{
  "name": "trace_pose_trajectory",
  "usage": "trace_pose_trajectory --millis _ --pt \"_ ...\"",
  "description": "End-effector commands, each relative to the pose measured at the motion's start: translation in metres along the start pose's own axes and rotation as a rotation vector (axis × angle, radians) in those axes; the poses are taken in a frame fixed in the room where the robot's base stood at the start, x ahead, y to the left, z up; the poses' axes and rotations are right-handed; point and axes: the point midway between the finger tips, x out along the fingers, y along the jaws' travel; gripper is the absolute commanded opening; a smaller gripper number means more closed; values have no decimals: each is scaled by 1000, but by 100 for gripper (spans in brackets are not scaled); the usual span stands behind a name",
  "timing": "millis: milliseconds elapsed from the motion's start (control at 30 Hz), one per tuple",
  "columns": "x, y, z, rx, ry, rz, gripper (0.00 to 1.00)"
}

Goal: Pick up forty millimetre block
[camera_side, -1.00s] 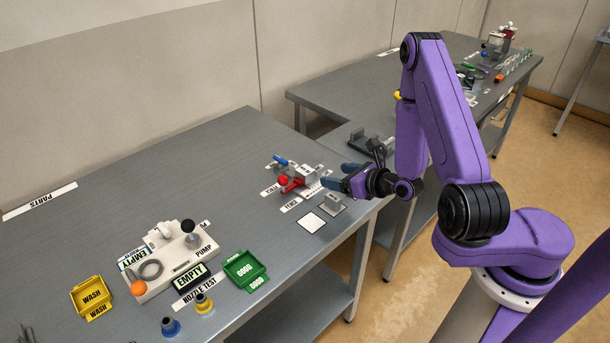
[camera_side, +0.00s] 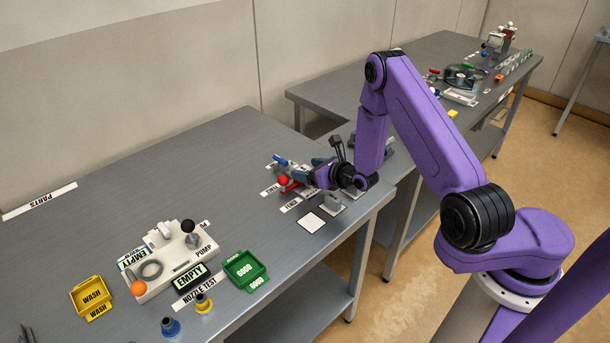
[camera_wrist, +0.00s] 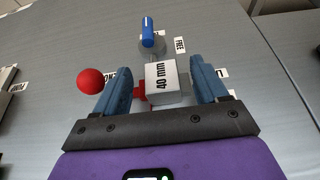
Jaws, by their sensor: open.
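The forty millimetre block (camera_wrist: 160,75) is a pale grey block marked "40 mm" in the wrist view. It lies between the two blue fingers of my gripper (camera_wrist: 160,66), which are spread to either side of it. The right finger looks close to the grey part beside the block; I cannot tell whether either finger touches. In the side view my gripper (camera_side: 308,175) is over the red and blue fixture and hides most of the block. A red ball handle (camera_wrist: 90,81) is left of the left finger, and a blue-tipped lever (camera_wrist: 147,32) is beyond the block.
A white square (camera_side: 312,222) and a small grey stand (camera_side: 332,204) are in front of my gripper. A pump unit (camera_side: 170,260), a green tray (camera_side: 245,270) and a yellow tray (camera_side: 92,297) stand at the left. The table behind the fixture is clear.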

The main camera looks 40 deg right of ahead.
Motion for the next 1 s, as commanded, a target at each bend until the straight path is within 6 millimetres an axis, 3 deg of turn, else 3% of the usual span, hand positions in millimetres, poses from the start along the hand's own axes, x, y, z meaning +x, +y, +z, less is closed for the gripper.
trace_pose_trajectory --millis 200,467,500,667,767,1000 --pt "18 0 -1 1 2 0 72" --pt "19 0 0 1 1 -1 72" --pt "19 0 0 1 1 -1 66" --pt "19 0 0 1 1 -1 14" --pt "19 0 0 0 -1 -1 5" --pt "19 -1 1 0 -1 -1 5"
